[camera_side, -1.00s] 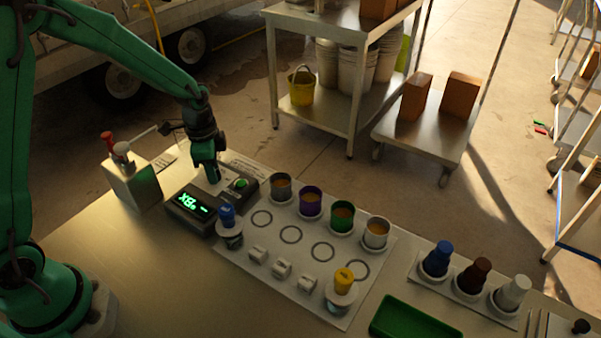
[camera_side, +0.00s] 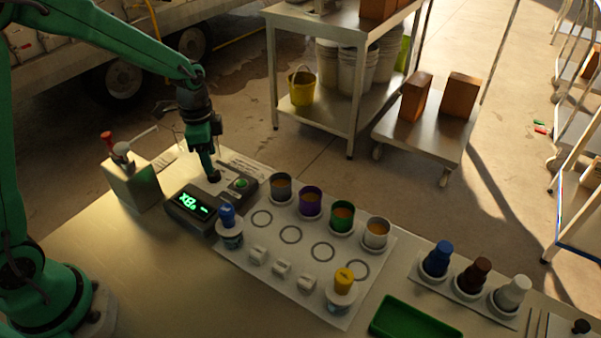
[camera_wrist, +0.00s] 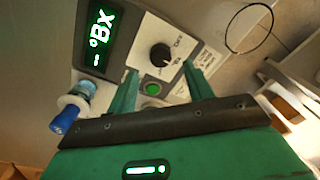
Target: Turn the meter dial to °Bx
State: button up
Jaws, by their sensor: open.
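The meter (camera_side: 187,212) is a dark box with a light top panel and a green lit display. In the wrist view its display (camera_wrist: 100,38) reads "°Bx" with a dash. The meter dial (camera_wrist: 160,55) is a black round knob with small labels beside it, too small to read surely. My gripper (camera_wrist: 161,70) is open, its two green fingers pointing at the dial from either side, with nothing held. In the side view my gripper (camera_side: 211,172) is over the meter's back part; whether it touches the dial cannot be told. A green button (camera_wrist: 153,88) shows between the fingers.
A blue-capped bottle (camera_side: 229,230) stands close to the meter's right. Several cups, ring marks and a yellow-capped bottle (camera_side: 342,290) are on the white board (camera_side: 300,265). A metal box (camera_side: 133,185) with a red-knobbed lever stands left.

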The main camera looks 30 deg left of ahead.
jog(key=shift+r, duration=1.65)
jog(key=shift+s, duration=0.1)
jog(key=s+r+n+t, duration=0.2)
jog(key=s+r+n, duration=0.3)
jog(key=s, duration=0.4)
jog(key=s+d+r+n+t, duration=0.1)
jog(key=s+r+n+t, duration=0.2)
jog(key=s+r, duration=0.5)
jog(key=shift+s+d+n, duration=0.25)
jog(key=shift+s+n, duration=0.55)
jog(key=shift+n, duration=0.1)
